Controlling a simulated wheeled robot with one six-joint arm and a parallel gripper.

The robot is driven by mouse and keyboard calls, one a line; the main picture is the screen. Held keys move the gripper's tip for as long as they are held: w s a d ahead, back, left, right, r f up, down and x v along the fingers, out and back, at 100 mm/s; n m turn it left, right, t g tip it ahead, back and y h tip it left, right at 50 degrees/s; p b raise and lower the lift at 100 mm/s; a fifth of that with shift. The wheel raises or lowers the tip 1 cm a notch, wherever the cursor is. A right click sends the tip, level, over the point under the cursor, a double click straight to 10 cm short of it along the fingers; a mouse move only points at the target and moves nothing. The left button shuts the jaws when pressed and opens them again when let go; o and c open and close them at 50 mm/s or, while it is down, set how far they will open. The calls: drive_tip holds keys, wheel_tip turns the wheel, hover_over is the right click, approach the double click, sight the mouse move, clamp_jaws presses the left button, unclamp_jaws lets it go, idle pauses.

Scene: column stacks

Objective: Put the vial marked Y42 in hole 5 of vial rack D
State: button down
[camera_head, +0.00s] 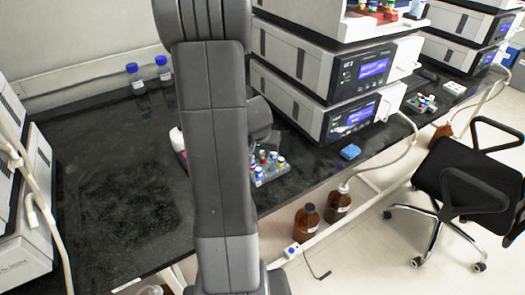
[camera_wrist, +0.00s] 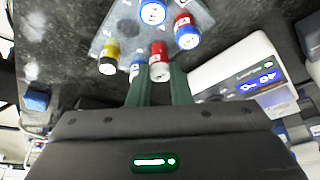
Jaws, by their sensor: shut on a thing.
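In the wrist view my gripper (camera_wrist: 160,84) is shut on a vial with a red body and a whitish end (camera_wrist: 159,62). Its mark cannot be read. A blue vial (camera_wrist: 137,69) is close to the left finger. The rack's letter and hole numbers are not readable.
Stacked instruments (camera_head: 345,75) stand behind and right of the rack. A blue block (camera_head: 350,152) lies near the bench's front edge. Two blue-capped bottles (camera_head: 163,72) stand at the back left. Another small rack (camera_head: 421,103) is further right. The bench's left part is clear.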

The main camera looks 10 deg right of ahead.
drive_tip(key=shift+f+b, duration=0.6)
drive_tip(key=shift+b, duration=0.2)
drive_tip(key=c, duration=0.9)
unclamp_jaws()
drive_tip(key=shift+r, duration=0.15)
drive_tip(key=shift+r+p, duration=2.35)
drive_tip(key=shift+r, duration=0.55)
